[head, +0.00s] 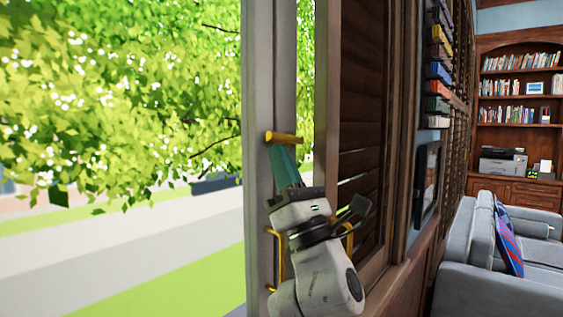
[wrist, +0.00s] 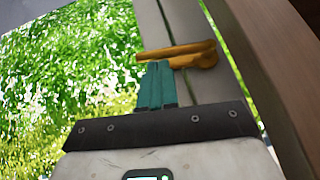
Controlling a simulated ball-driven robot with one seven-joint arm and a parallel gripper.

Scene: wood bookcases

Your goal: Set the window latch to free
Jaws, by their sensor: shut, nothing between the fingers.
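The window latch (head: 283,137) is a short yellow handle on the light grey window frame, upper middle of the head view. It lies roughly level, and its handle reaches left past the frame's edge in the wrist view (wrist: 178,53). My gripper (head: 279,150) has green fingers, which are shut and empty. The fingertips also show in the wrist view (wrist: 158,66), right at the lower side of the latch handle. They look close to it or touching; I cannot tell which. The fingers hide part of the frame below the latch.
A yellow pull handle (head: 276,260) is on the frame below, partly behind my arm. Dark wooden shutters (head: 360,120) stand close on the right. A grey sofa (head: 490,260) and a bookcase (head: 520,100) are farther right. Trees and grass show outside at left.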

